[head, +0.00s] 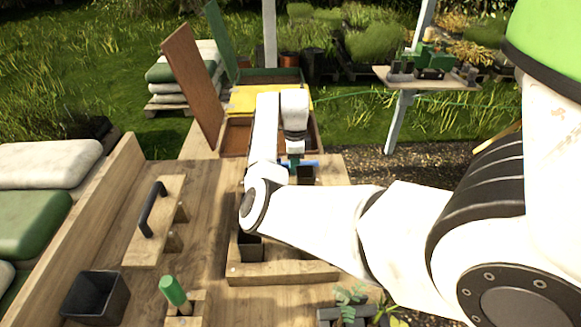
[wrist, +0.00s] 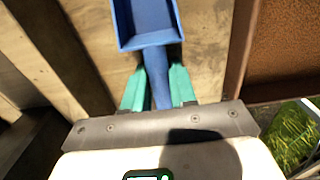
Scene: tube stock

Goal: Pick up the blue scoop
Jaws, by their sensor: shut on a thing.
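The blue scoop (wrist: 148,28) shows in the wrist view, its open pan toward the top of the picture and its handle running down between the two green fingers. My gripper (wrist: 158,84) is shut on that handle, with one finger on each side. In the head view, a small blue part of the scoop (head: 312,163) shows beside my gripper (head: 294,161), and my arm hides much of the area around it. I cannot tell whether the scoop touches the surface below it.
A box with a raised brown lid (head: 193,85) stands just beyond my gripper. A wooden board with a black handle (head: 152,208), a black pot (head: 95,298) and a green-handled tool (head: 173,290) are on the bench at left. A wooden tray (head: 285,272) lies below my arm.

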